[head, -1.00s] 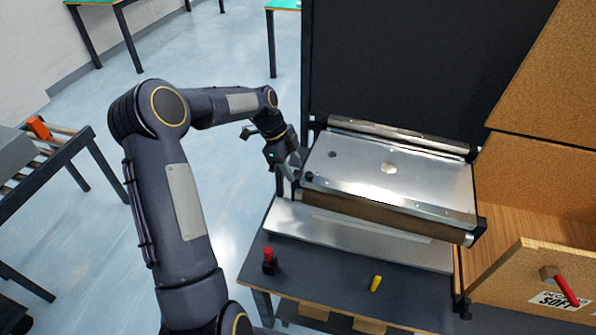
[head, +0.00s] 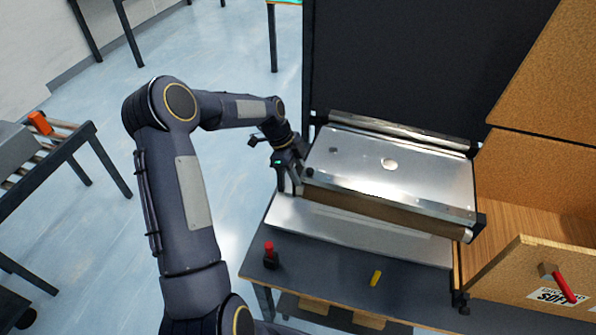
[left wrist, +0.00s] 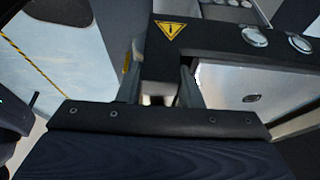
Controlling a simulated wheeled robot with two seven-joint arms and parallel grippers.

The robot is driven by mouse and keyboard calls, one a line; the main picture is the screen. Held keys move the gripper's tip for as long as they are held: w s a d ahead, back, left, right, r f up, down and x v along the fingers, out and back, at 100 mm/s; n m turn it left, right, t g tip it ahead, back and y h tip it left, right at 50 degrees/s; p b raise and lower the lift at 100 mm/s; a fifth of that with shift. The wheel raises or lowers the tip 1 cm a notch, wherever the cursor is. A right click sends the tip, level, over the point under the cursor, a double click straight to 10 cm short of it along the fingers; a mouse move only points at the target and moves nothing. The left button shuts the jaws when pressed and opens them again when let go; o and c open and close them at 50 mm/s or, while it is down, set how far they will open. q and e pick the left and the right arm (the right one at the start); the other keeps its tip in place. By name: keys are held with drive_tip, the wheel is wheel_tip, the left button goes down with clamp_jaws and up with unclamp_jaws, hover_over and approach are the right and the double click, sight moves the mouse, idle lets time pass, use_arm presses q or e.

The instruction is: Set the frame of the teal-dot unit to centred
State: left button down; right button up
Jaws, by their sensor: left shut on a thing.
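My left gripper (head: 289,188) points down at the near left corner of the unit's frame. In the left wrist view its fingers (left wrist: 159,90) straddle a dark part of the frame (left wrist: 215,38), below a yellow warning triangle. The gripper is shut on that part, whose exact shape is mostly hidden. My right gripper is not in view.
A metal base plate (head: 350,233) lies under the unit. A red-topped knob (head: 269,252) and a yellow piece (head: 376,278) are at the bench front. A wooden box with a red handle (head: 564,288) stands at right. A dark panel (head: 400,65) rises behind.

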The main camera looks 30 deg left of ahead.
use_arm(q)
drive_tip(key=shift+s+d+f+n+b, duration=0.25)
drive_tip(key=shift+s+d+b, duration=0.25)
drive_tip(key=shift+b, duration=0.5)
drive_tip(key=shift+s+r, duration=0.15)
drive_tip(key=shift+r, duration=0.05)
drive_tip(key=c, duration=1.3)
unclamp_jaws()
drive_tip(key=shift+r, duration=0.15)
drive_tip(key=shift+b+v, duration=0.55)
drive_tip(key=shift+v, duration=3.3)
